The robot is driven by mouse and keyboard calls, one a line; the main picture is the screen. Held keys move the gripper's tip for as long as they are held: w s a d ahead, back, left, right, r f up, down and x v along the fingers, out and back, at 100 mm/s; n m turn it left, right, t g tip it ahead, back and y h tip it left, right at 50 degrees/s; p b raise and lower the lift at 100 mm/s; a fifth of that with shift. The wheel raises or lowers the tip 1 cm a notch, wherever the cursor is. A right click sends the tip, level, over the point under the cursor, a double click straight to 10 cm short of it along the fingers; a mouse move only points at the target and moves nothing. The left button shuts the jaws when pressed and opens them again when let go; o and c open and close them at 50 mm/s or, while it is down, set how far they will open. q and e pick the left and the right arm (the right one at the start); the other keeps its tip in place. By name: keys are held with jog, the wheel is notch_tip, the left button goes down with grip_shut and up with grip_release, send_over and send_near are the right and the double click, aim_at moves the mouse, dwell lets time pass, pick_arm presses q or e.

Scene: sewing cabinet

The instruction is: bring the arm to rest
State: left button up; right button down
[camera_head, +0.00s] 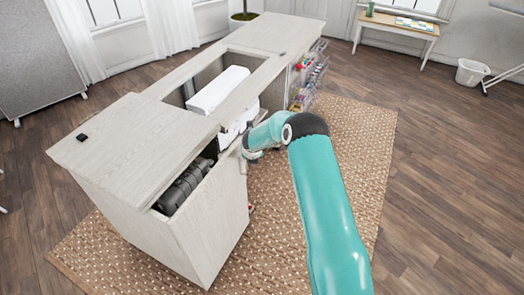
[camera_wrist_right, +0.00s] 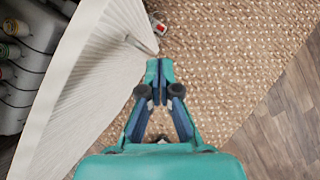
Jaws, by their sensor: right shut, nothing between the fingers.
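My right arm (camera_head: 330,215) is teal and reaches from the bottom of the head view to the near long side of the sewing cabinet (camera_head: 145,125). Its wrist is beside the cabinet; the fingers cannot be made out there. In the right wrist view my right gripper (camera_wrist_right: 159,70) is shut, with its fingertips together and nothing between them. It points down over the rug, close to a pale cabinet panel (camera_wrist_right: 75,75) on the left. I cannot tell whether it touches the panel. My left gripper is in neither view.
A white sewing machine (camera_head: 218,90) sits in the cabinet's top opening. Dark items (camera_head: 185,188) show in an open compartment at the near end. Thread spools (camera_wrist_right: 12,27) are left of the panel. A small red and white object (camera_wrist_right: 158,25) lies near it. The woven rug (camera_head: 350,125) is mostly clear.

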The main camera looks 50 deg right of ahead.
jog(key=s+r, duration=0.4)
jog(key=r, duration=0.4)
jog(key=shift+s+d, duration=0.2)
jog(key=shift+d, duration=0.05)
